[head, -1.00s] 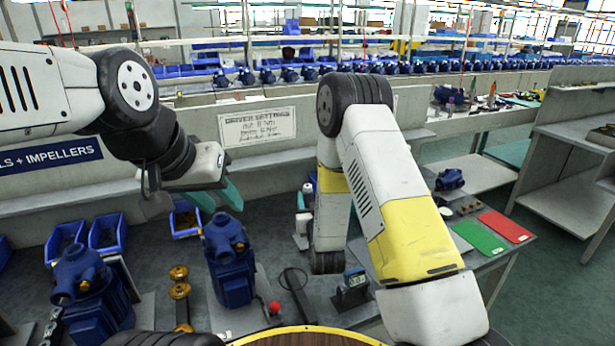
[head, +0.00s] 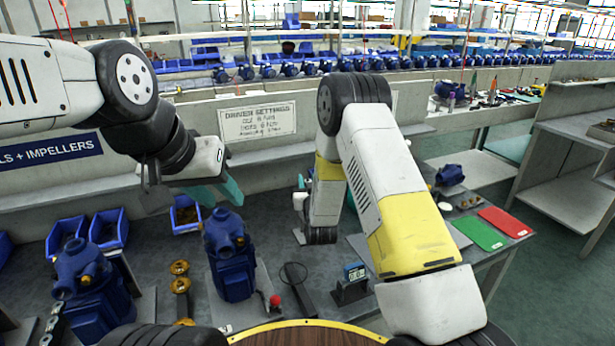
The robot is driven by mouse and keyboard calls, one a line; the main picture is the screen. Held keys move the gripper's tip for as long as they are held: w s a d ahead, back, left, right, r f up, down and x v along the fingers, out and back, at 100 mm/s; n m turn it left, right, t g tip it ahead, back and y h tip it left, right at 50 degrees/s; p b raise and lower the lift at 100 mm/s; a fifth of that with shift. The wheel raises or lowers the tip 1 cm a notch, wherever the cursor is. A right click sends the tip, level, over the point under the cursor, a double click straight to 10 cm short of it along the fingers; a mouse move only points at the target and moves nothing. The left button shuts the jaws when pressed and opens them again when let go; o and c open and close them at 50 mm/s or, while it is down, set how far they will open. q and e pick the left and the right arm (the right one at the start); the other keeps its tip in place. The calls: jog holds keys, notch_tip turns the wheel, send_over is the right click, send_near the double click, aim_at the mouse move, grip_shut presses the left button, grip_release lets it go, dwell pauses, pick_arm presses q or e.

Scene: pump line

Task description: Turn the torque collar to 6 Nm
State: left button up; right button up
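I cannot make out the torque collar or its scale. My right arm covers that part of the bench. A small dark and teal piece (head: 303,183) shows at the left edge of the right forearm; I cannot tell if it is a fingertip or part of a tool. My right gripper (head: 300,205) is mostly hidden behind that forearm, with only a white part showing, so its fingers cannot be judged. My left gripper (head: 219,191) hangs above the middle blue pump (head: 230,262), its teal fingers apart and nothing seen between them.
A driver settings sign (head: 258,121) hangs on the back panel. A small digital display (head: 355,272) stands right of a black ring-topped stand (head: 297,284). Another blue pump (head: 85,290), blue bins (head: 108,230), a green mat (head: 478,232) and a red mat (head: 505,221) lie around.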

grip_shut()
jog(key=shift+n+y, duration=0.4)
jog(key=shift+y, duration=0.2)
jog(key=n+g+y, duration=0.1)
jog(key=n+y, duration=0.1)
jog(key=y, duration=0.1)
jog(key=shift+d, duration=0.15)
jog(key=n+g+y, duration=0.3)
jog(key=y, duration=0.1)
jog(key=shift+n+y, duration=0.3)
jog(key=shift+y, duration=0.1)
jog(key=n+g+y, duration=0.5)
jog(key=g, duration=0.1)
jog(key=shift+g, duration=0.4)
jog(key=n+g, duration=0.1)
jog(key=g, duration=0.1)
jog(key=n+g+y, duration=0.1)
jog(key=n+g, duration=0.3)
jog(key=g, duration=0.1)
jog(key=shift+s+a, duration=0.15)
jog(key=shift+a, duration=0.1)
